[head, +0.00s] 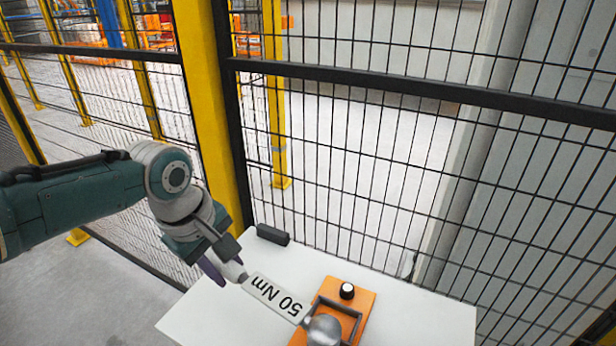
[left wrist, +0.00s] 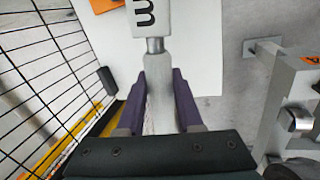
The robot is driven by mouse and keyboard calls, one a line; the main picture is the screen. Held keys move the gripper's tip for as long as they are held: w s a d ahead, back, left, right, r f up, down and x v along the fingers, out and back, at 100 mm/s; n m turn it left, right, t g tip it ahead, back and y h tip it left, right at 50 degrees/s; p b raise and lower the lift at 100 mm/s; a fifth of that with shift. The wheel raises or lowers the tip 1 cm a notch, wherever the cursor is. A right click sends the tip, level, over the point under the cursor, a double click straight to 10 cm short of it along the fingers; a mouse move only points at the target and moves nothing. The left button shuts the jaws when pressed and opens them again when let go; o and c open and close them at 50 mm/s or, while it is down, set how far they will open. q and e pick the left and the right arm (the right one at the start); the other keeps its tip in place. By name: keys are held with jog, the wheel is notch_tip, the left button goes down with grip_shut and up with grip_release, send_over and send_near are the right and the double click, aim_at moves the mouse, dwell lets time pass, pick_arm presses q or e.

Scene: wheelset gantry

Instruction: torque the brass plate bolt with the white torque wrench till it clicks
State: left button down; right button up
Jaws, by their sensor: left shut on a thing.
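The white torque wrench (head: 277,298) bears the marking "50 Nm". It extends over the white table to a round grey head (head: 325,331) above an orange fixture (head: 365,303). My left gripper (head: 222,270) is shut on its handle, and in the left wrist view the purple fingers (left wrist: 161,100) lie on either side of the pale handle (left wrist: 160,88). The brass plate bolt is not visible; the wrench head covers that part of the fixture, so I cannot tell whether they are engaged. My right gripper is out of view.
A dark block (head: 272,235) lies at the table's back corner. A black knob with a white top (head: 347,290) and a dark frame (head: 352,311) sit on the fixture. Mesh fencing (head: 370,170) and a yellow post (head: 212,100) stand close behind. The white table (head: 425,318) is clear at right.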

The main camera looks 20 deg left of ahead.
pick_arm(q)
jog(key=s+d+p, duration=0.3)
jog(key=s+p, duration=0.2)
jog(key=shift+s+d, duration=0.15)
jog(key=shift+d, duration=0.2)
